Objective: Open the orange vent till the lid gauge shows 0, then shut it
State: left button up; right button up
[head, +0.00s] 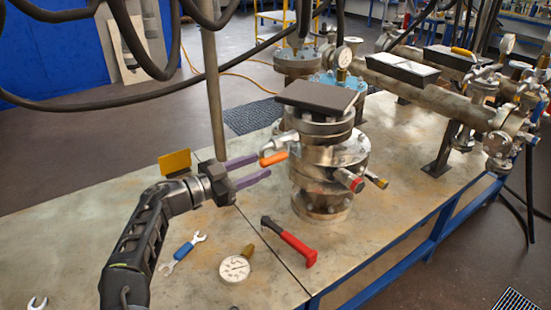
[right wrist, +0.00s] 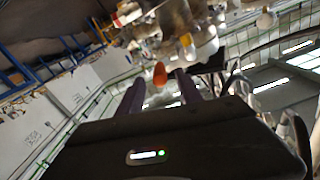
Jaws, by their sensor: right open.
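The flanged vessel (head: 325,180) stands upright on the metal bench with a dark flat plate (head: 317,96) above its top. The orange vent handle (head: 273,158) sticks out from its left side. A round dial gauge (head: 344,57) shows just behind the plate; its reading is too small to tell. My right gripper (head: 263,166) is open, its two purple fingers pointing at the vessel. In the right wrist view the orange handle's end (right wrist: 160,74) shows between the fingertips, with gaps on both sides. Contact is not visible. My left gripper is not in view.
A red-handled hammer (head: 290,242), a loose gauge (head: 235,268) and a blue-handled wrench (head: 183,252) lie on the bench (head: 370,215). A red-capped fitting (head: 350,180) sticks out at the vessel's front. Large pipes (head: 435,95) lie behind; dark cables hang at upper left.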

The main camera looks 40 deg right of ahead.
aim_at(276, 159)
jog(key=d+p, duration=0.1)
jog(key=d, duration=0.5)
jog(key=shift+s+d, duration=0.1)
jog(key=shift+d, duration=0.15)
grip_shut()
dwell(1.2)
